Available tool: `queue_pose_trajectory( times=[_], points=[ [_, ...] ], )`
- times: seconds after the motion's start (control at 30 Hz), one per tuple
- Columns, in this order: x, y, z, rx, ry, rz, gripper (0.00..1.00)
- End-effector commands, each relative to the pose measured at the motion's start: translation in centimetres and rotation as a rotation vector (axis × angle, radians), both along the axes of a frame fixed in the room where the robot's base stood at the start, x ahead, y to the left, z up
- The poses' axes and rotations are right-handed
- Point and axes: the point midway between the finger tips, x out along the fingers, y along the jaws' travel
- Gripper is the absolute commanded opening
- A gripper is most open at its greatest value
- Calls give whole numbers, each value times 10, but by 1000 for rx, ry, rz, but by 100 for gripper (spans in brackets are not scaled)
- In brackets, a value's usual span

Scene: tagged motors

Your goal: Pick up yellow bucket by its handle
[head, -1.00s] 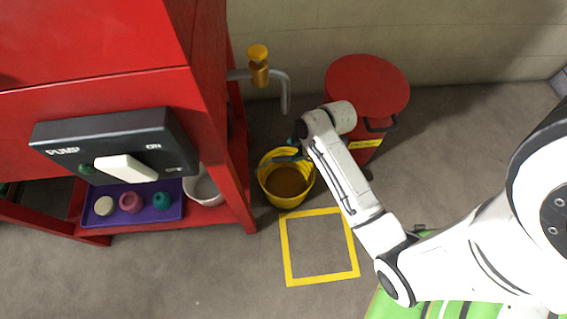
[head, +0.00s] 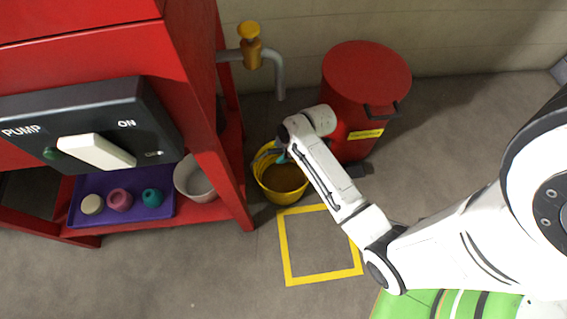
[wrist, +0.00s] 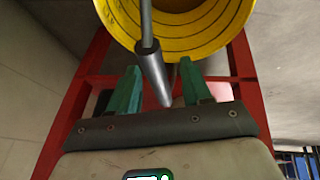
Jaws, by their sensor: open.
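The yellow bucket (head: 283,198) stands upright on the floor beside the red cabinet and holds brown contents. Its ribbed yellow wall fills the top of the wrist view (wrist: 180,35). Its handle has a grey grip (wrist: 152,70) on a thin rod, seen between my fingers in the wrist view. My gripper (wrist: 158,88) is open, with one green finger on each side of the grip and gaps showing on both sides. In the head view my gripper (head: 281,157) is over the bucket's rim, partly hidden by my wrist.
A tap (head: 250,50) with a bent pipe hangs above and behind the bucket. A red drum (head: 365,75) stands close at the right. The cabinet (head: 205,120) bounds the left. A yellow square outline (head: 284,250) marks clear floor in front.

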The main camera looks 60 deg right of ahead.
Motion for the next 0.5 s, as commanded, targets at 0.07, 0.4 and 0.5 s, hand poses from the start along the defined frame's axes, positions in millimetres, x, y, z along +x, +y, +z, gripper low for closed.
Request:
queue_pose_trajectory(
  times=[0.07, 0.4, 0.5],
  points=[
    [0, 0, 0, 0, 0, 0, 47],
    [0, 0, 0, 1, 1, 0, 14],
    [0, 0, 0, 1, 1, 0, 5]
  ],
)
